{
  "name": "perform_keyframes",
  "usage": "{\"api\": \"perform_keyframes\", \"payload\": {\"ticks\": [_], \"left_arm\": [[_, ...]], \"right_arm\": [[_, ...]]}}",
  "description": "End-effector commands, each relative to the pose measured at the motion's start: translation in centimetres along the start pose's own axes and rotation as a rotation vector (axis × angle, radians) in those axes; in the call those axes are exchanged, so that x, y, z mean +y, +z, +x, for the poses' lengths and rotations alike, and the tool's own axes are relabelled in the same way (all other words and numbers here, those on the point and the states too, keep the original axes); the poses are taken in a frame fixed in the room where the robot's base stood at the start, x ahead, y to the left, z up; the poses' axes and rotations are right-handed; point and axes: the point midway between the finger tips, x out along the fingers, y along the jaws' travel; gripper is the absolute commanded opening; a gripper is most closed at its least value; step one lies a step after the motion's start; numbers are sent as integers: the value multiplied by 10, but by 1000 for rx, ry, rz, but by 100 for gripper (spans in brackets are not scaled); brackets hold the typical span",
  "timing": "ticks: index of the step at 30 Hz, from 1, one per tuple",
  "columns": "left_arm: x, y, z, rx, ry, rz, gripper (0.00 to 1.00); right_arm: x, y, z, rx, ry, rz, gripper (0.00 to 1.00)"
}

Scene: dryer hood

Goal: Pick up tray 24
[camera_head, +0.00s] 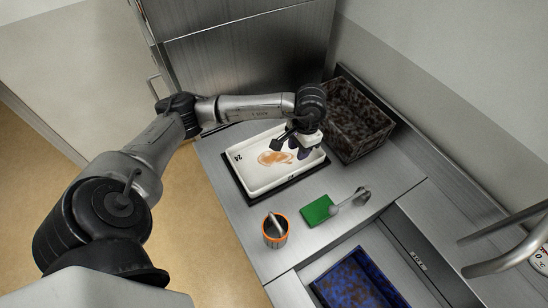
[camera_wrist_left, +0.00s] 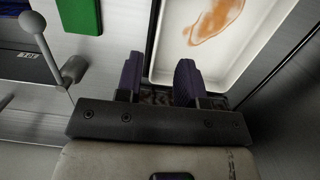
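The white tray (camera_head: 247,183) lies on a black base on the steel counter, with an orange-brown stain inside and a small dark label, hard to read, at its left end. The tray also shows in the left wrist view (camera_wrist_left: 158,70). My left gripper (camera_head: 292,148) is over the tray's right end, pointing down. In the left wrist view my left gripper (camera_wrist_left: 160,76) has two purple fingers apart, one on each side of the tray's rim in the picture. Nothing is held between them. How far the fingertips reach down beside the rim is unclear. My right gripper is not in view.
A dark speckled bin (camera_head: 357,120) stands close behind the gripper. A green pad (camera_head: 317,211), a grey lever (camera_head: 350,201) and an orange-rimmed cup (camera_head: 275,232) are in front of the tray. A blue bin (camera_head: 357,283) sits lower right.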

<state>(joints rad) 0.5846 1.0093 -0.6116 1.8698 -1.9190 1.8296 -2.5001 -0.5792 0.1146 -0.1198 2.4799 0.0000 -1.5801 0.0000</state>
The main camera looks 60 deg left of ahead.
Motion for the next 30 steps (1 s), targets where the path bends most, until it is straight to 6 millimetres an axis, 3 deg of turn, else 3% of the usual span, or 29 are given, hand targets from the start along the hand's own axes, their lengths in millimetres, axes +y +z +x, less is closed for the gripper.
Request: {"api": "perform_keyframes", "payload": {"ticks": [12,23,30], "left_arm": [[-4,2,65,-10,-17,5,35],[-4,3,87,-10,-15,6,35],[-2,5,118,-10,-14,3,35]], "right_arm": [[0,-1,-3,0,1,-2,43],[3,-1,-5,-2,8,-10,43],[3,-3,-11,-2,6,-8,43]]}}
